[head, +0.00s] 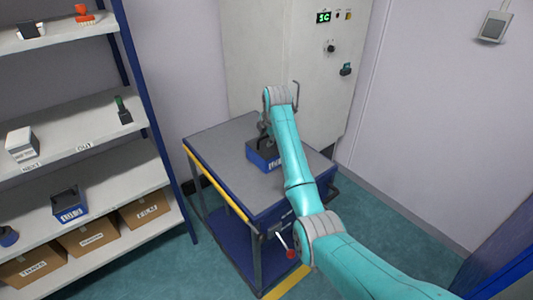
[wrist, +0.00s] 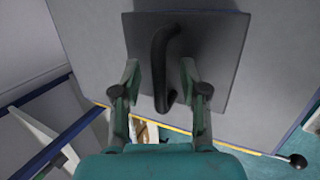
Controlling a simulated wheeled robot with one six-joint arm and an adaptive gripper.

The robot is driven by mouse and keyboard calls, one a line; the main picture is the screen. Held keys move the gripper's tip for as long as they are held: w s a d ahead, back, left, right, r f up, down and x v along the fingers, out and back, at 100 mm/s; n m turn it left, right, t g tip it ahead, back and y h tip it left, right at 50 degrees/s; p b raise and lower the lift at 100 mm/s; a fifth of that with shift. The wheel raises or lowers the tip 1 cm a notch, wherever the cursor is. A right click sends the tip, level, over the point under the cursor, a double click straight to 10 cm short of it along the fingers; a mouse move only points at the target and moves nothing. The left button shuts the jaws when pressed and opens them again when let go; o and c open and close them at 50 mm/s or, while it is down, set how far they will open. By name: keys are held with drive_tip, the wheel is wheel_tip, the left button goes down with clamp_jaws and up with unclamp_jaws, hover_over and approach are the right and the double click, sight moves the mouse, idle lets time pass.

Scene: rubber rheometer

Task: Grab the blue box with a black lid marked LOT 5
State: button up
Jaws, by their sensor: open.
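A blue box (head: 256,161) with a black lid stands on the cart top in the head view. Its front label is partly covered by my arm, and I cannot read its number. In the wrist view its square black lid (wrist: 225,50) carries a curved black handle (wrist: 160,55). My gripper (wrist: 160,78) is open above the lid, one finger on each side of the handle, with gaps to both. A second blue box (head: 69,207) with a dark lid stands on the lower shelf at left; its label is too small to read surely.
The cart (head: 222,137) has a grey top, free left of the box. A shelf rack (head: 88,115) at left holds small items and, at the bottom, cardboard boxes (head: 88,241). A tall grey cabinet (head: 275,50) stands behind the cart.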

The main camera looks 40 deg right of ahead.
clamp_jaws()
drive_tip(key=shift+r, duration=0.15)
